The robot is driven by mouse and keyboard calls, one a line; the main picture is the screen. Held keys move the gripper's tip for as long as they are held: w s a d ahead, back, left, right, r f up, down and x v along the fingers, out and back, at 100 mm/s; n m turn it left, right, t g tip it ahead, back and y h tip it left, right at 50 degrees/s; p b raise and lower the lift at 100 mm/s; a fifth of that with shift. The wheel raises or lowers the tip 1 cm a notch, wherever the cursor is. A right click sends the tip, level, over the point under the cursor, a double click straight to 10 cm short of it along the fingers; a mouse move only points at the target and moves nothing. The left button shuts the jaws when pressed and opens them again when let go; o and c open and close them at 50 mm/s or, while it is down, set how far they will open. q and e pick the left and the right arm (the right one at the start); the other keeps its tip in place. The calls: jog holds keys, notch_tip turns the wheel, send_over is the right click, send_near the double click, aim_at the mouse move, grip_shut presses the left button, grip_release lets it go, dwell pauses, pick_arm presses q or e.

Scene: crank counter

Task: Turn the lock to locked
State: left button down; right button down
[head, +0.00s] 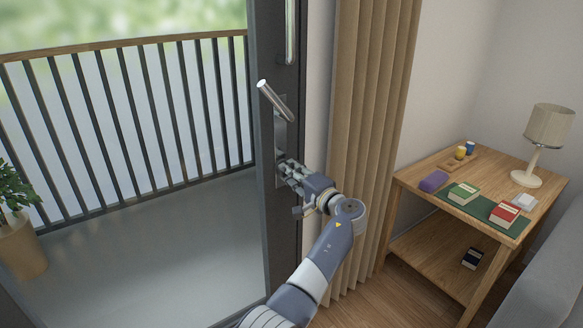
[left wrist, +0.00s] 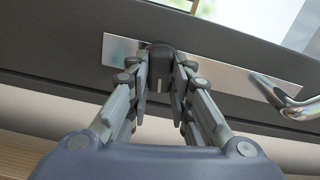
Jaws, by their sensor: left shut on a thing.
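The lock's dark knob (left wrist: 160,58) sits on a silver plate (left wrist: 118,48) on the dark door frame. A short pale mark shows on the knob. My left gripper (head: 284,170) reaches the door frame below the lever handle (head: 275,101). In the left wrist view, the fingers of my left gripper (left wrist: 160,80) are closed on the two sides of the knob. In the head view the gripper hides the knob. The lever handle also shows at the right in the left wrist view (left wrist: 284,102). My right gripper is in neither view.
A beige curtain (head: 365,140) hangs right of the door frame (head: 265,200). A wooden side table (head: 410,172) with a lamp (head: 548,130), books and small items stands at the right. A balcony with a railing (head: 130,42) and a potted plant (head: 20,235) lies beyond the glass.

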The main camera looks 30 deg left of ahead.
pick_arm(q)
jog(key=shift+w+r+m+p, duration=0.1)
jog(key=shift+m+p, duration=0.7)
jog(key=shift+m, duration=0.3)
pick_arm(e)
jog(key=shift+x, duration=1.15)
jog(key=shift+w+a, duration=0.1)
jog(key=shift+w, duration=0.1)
pick_arm(q)
jog(key=c, duration=1.4)
grip_release()
jog(key=shift+c, duration=0.2)
jog(key=v, duration=1.2)
